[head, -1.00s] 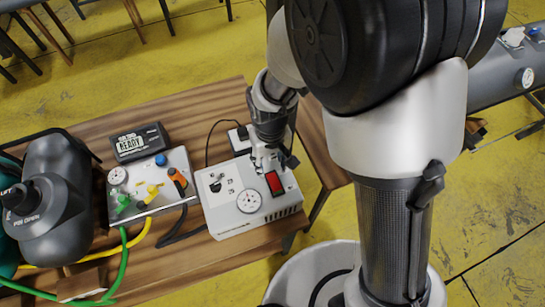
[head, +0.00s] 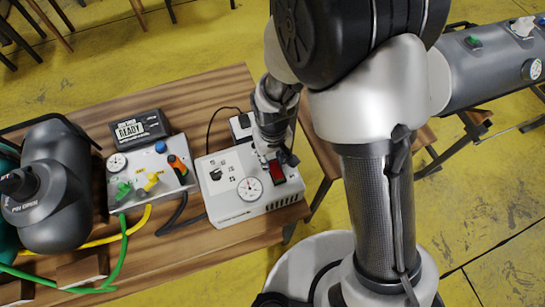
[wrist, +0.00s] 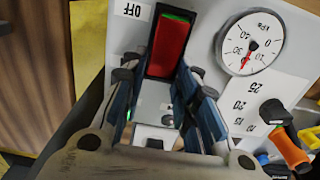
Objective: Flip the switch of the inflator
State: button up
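The inflator (head: 235,200) is a white box with a round dial gauge, a black knob and a red switch (head: 279,174). It stands at the right end of the wooden table. My gripper (head: 275,161) points down over the box, at the switch's far edge, and hides part of it. In the wrist view the red switch (wrist: 170,48) has a green upper edge and sits beside an "OFF" label (wrist: 131,10). The gripper (wrist: 165,88) is open there, fingers apart with nothing between them, just short of the switch. I cannot tell whether a fingertip touches it.
A valve box (head: 150,180) with green, yellow and orange levers stands left of the inflator. A grey tank (head: 490,70) is at upper right.

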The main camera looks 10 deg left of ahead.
aim_at(279, 177)
grip_shut()
jog(key=t+b, duration=0.1)
jog(key=b, duration=0.1)
jog(key=y+b, duration=0.1)
jog(key=b, duration=0.1)
jog(key=shift+s+d+t, duration=0.15)
jog(key=shift+s+t, duration=0.1)
jog(key=shift+t, duration=0.15)
jog(key=b, duration=0.2)
jog(key=t+y+b, duration=0.1)
jog(key=b, duration=0.1)
jog(key=shift+s+d+r, duration=0.15)
jog(key=shift+s+r, duration=0.05)
jog(key=shift+r, duration=0.2)
jog(key=shift+o, duration=2.3)
grip_release()
jog(key=shift+r, duration=0.1)
jog(key=v, duration=1.2)
jog(key=shift+s, duration=0.25)
